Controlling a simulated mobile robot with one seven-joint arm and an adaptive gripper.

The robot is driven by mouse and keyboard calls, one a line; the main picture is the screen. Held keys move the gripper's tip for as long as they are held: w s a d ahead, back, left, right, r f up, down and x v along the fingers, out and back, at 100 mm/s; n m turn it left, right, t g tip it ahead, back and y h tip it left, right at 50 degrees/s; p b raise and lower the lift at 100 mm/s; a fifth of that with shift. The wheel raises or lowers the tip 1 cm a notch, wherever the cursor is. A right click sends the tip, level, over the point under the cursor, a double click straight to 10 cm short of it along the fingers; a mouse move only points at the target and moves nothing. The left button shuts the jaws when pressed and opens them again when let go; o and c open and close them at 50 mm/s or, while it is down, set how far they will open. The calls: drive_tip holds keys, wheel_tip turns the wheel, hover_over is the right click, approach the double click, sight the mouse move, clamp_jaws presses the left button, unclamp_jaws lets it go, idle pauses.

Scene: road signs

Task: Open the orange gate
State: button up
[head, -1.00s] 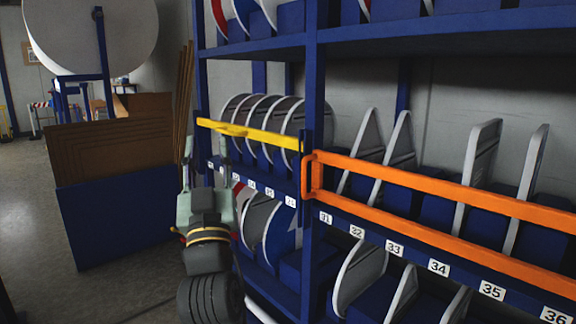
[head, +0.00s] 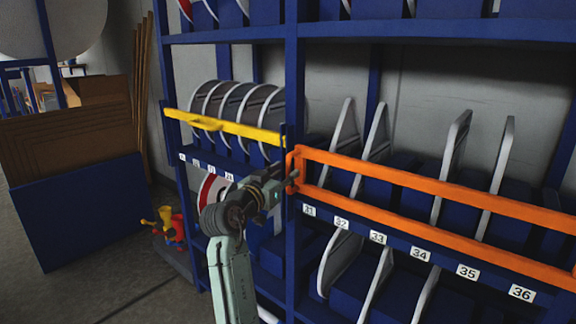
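The orange gate (head: 440,186) is a long two-rail frame across the front of the right-hand shelf bay, above the number labels 31 to 36. It lies along the shelf front and looks closed. Its left end has an upright orange bar (head: 295,160) beside the blue post. My gripper (head: 291,181) is at this left end, at about the height between the two rails. Its fingers are small and dark against the blue post. I cannot tell whether they touch the bar or how far apart they are.
A yellow gate (head: 232,127) crosses the left bay, close to my arm. The blue post (head: 292,90) divides the bays. Sign plates stand behind both gates and below. A blue bin with brown boards (head: 75,140) and red and yellow items (head: 170,222) are at left.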

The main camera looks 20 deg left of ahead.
sight(287, 171)
drive_tip(key=shift+w+d+p, duration=0.2)
drive_tip(key=shift+w+p, duration=0.1)
drive_tip(key=shift+w, duration=1.2)
drive_tip(key=shift+c, duration=0.2)
clamp_jaws()
